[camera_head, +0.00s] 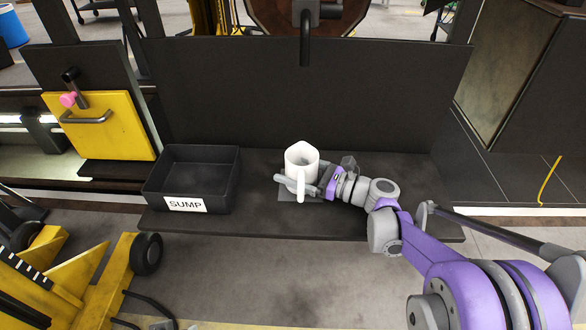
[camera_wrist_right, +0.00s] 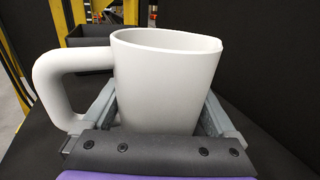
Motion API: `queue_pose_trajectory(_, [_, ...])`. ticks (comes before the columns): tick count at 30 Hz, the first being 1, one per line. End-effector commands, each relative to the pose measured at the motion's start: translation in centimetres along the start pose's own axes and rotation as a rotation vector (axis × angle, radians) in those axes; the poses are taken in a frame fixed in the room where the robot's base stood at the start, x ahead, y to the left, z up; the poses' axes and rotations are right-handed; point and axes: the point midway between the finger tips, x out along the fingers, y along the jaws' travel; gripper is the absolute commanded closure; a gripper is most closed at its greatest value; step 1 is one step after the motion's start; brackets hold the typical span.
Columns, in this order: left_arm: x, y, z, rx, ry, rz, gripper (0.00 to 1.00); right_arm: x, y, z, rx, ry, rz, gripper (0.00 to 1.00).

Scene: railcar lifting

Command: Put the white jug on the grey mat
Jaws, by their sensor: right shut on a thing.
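The white jug (camera_head: 301,158) stands upright at the middle of the dark shelf, with its handle towards the front. Part of the grey mat (camera_head: 292,196) shows under and in front of the jug; the rest is hidden by the jug and gripper. I cannot tell whether the jug's base touches the mat. My right gripper (camera_head: 300,184) comes in from the right and is shut on the jug, one finger on each side of its body. In the right wrist view the jug (camera_wrist_right: 165,80) fills the space between the fingers, handle at left. My left gripper is not in view.
A black bin labelled SUMP (camera_head: 193,180) stands left of the jug on the dark shelf (camera_head: 390,217). A dark back panel (camera_head: 300,100) rises behind. A black pipe (camera_head: 305,40) hangs above the jug. A yellow wheeled frame (camera_head: 80,270) is at front left.

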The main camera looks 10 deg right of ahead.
Motion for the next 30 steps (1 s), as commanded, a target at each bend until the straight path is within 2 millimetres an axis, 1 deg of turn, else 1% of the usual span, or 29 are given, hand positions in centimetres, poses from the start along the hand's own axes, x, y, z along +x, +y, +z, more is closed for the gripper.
queue_pose_trajectory(4, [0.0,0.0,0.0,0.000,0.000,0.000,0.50,0.0,0.0,0.0,0.000,0.000,0.000,0.68])
queue_pose_trajectory(7, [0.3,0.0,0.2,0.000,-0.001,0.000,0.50,0.0,0.0,-0.4,0.001,0.000,0.000,0.68])
queue_pose_trajectory(8, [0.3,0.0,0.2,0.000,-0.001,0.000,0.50,0.0,0.0,-0.3,0.000,0.000,0.000,0.04])
queue_pose_trajectory(9, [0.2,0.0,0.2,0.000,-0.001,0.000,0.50,0.0,0.0,-0.3,0.000,0.000,0.000,0.00])
queue_pose_trajectory(16, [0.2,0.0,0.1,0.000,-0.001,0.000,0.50,0.0,0.0,-0.2,0.000,0.000,0.000,0.00])
queue_pose_trajectory(19, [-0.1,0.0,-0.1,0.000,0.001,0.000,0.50,-0.1,0.0,0.2,-0.001,0.000,-0.001,0.00])
queue_pose_trajectory(23, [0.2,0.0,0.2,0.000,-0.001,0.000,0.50,-2.2,-0.1,0.0,-0.001,0.001,-0.004,0.00])
queue_pose_trajectory(30, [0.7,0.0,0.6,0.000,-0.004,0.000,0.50,-7.5,-0.1,-0.1,0.000,0.001,-0.006,0.00])
